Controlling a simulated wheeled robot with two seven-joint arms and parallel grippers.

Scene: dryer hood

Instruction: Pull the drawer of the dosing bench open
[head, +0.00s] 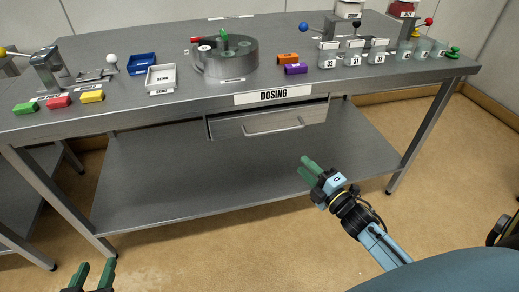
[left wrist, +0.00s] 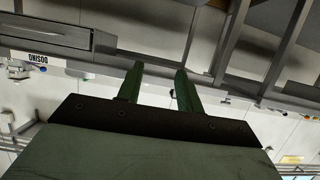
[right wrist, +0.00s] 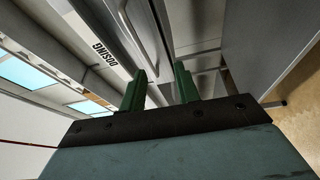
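The dosing bench (head: 190,99) is a grey metal table with a "DOSING" label on its front edge. Its drawer (head: 235,126) hangs under the top with a bar handle (head: 274,127) across the front; it looks closed. My right gripper (head: 306,168) is in front of the bench, below and right of the handle, open and empty. The right wrist view shows its green fingers apart, with the handle (right wrist: 143,40) beyond them. My left gripper (head: 91,274) is at the bottom left of the head view, fingers apart and empty, away from the drawer (left wrist: 62,35).
On the bench top stand a round metal drum (head: 225,60), a white tray (head: 161,78), coloured blocks (head: 58,102) and labelled cups (head: 328,54). A lower shelf (head: 180,170) spans the bench legs. The floor in front is clear.

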